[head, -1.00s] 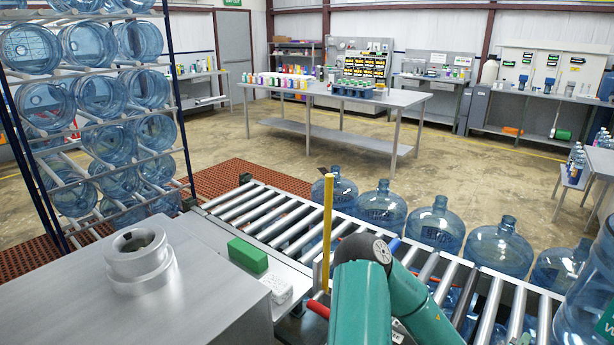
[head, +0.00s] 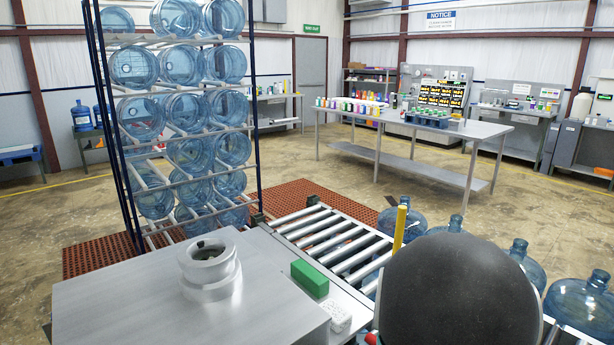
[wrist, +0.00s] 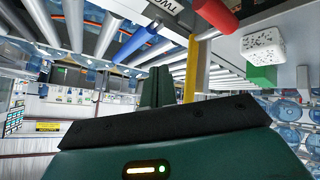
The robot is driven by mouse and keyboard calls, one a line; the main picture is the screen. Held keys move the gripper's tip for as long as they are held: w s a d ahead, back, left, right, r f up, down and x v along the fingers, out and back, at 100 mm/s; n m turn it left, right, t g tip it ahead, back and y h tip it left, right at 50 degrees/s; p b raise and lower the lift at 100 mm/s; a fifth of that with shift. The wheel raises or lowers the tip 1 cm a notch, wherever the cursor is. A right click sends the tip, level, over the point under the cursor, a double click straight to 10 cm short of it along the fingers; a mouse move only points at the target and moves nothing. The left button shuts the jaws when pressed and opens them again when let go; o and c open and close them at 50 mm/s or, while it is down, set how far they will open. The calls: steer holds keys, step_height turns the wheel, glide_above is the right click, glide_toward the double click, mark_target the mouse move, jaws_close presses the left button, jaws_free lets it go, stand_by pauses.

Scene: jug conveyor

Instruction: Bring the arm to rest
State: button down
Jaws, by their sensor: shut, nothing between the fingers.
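My gripper (wrist: 155,88) shows in the wrist view as two dark green fingers close together, shut and empty. In that view, rollers, a blue handle (wrist: 136,52), a red handle (wrist: 216,14) and a yellow post (wrist: 190,70) lie around and beyond the fingertips. I see no contact with them, though the depth is hard to judge. In the head view a large black rounded part of my arm fills the lower right. It hides part of the conveyor, and my gripper is not seen there.
The roller conveyor (head: 318,238) runs beside a steel cabinet (head: 120,312). A green block (head: 309,278) and a white block (head: 336,318) lie beside the rollers. Blue jugs (head: 578,302) stand along the conveyor's far side. A jug rack (head: 141,165) stands left. Open floor lies beyond.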

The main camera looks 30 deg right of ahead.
steer(key=w+a+r+n+t+y, duration=0.1)
steer(key=w+a+r+y, duration=0.15)
steer(key=a, duration=0.45)
steer(key=w+a+r+n+y, duration=0.1)
steer(key=w+a+r, duration=0.25)
steer(key=a, duration=0.35)
steer(key=s+a+r+n+y, duration=0.1)
steer(key=s+a+r, duration=0.2)
steer(key=a, duration=0.5)
steer(key=s+a+r+n+y, duration=0.1)
steer(key=s+a+r, duration=0.3)
steer(key=a, duration=0.3)
steer(key=s+a+r+n+g+y, duration=0.1)
steer(key=s+a+r, duration=0.3)
steer(key=a, duration=0.4)
steer(key=shift+s+a+n+y, duration=0.35)
steer(key=shift+s+n+y, duration=0.1)
steer(key=shift+s+n, duration=0.2)
steer(key=shift+d, duration=0.15)
